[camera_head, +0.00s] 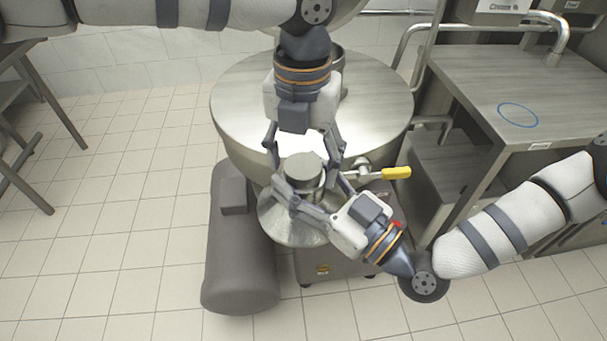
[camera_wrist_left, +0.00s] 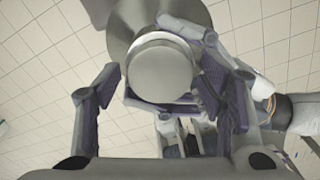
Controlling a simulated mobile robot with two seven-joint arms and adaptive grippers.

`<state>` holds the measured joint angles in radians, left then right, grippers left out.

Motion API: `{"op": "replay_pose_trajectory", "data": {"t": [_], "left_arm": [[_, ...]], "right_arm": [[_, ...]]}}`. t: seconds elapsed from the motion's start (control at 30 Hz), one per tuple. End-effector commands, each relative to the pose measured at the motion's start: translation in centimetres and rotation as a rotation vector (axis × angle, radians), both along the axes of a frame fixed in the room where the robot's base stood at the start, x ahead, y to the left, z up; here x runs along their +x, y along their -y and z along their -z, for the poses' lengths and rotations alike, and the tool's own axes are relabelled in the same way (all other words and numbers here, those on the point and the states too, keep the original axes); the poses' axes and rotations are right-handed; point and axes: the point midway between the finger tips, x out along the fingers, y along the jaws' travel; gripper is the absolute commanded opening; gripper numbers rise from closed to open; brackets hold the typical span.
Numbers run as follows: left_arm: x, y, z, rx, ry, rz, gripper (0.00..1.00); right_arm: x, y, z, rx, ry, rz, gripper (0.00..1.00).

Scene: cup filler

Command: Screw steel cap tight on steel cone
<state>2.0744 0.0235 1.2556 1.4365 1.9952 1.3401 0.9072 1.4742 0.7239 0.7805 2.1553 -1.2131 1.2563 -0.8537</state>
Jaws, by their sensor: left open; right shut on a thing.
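The steel cap (camera_head: 303,167) is a round grey disc on top of the steel cone (camera_head: 287,222), which flares out beneath it. In the left wrist view the cap (camera_wrist_left: 161,70) fills the middle, with the cone (camera_wrist_left: 130,18) behind it. My left gripper (camera_head: 306,170) comes down from above with its fingers open, spread to either side of the cap; whether they touch it cannot be told. My right gripper (camera_head: 296,196) reaches in from the right and is shut around the neck area at the cap and cone. The exact seam between cap and cone is hidden by the fingers.
A large round steel vessel top (camera_head: 240,105) stands behind the cone. A lever with a yellow handle (camera_head: 396,173) sticks out to the right. A grey motor housing (camera_head: 240,250) is at the left. A steel table (camera_head: 560,95) stands at the right. Floor is free at the left.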

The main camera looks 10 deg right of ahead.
Motion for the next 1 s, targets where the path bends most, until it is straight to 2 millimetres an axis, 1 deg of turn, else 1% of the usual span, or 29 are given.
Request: {"op": "replay_pose_trajectory", "data": {"t": [0.1, 0.13, 0.33, 0.37, 0.47, 0.63, 0.73, 0.83, 1.0], "left_arm": [[0.0, 0.0, -0.1, 0.0, 0.002, 0.0, 0.63], [0.0, 0.0, -0.1, 0.0, 0.002, 0.0, 0.61], [0.01, 0.0, -0.12, 0.0, 0.002, 0.0, 0.16], [0.01, 0.0, -0.12, 0.0, 0.002, 0.0, 0.14], [0.0, 0.01, -0.11, -0.001, 0.002, 0.031, 0.14], [0.01, 0.0, -0.08, 0.001, 0.001, 0.378, 0.14], [0.02, 0.0, -0.05, 0.002, 0.001, 0.533, 0.14], [0.02, 0.01, -0.08, 0.001, 0.002, 0.587, 0.14], [0.03, 0.0, -0.09, 0.002, 0.002, 0.587, 0.14]], "right_arm": [[0.04, -0.02, -0.28, 0.003, 0.007, 0.0, 0.0], [0.04, -0.02, -0.28, 0.003, 0.007, 0.0, 0.0], [0.04, -0.02, -0.28, 0.003, 0.007, 0.0, 0.0], [0.04, -0.02, -0.28, 0.003, 0.007, 0.0, 0.0], [0.04, -0.02, -0.28, 0.003, 0.007, 0.0, 0.0], [0.04, -0.03, -0.28, 0.004, 0.006, 0.0, 0.0], [0.04, -0.03, -0.28, 0.004, 0.006, 0.0, 0.0], [0.04, -0.03, -0.29, 0.004, 0.006, 0.0, 0.0], [0.04, -0.03, -0.29, 0.004, 0.006, 0.0, 0.0]]}}
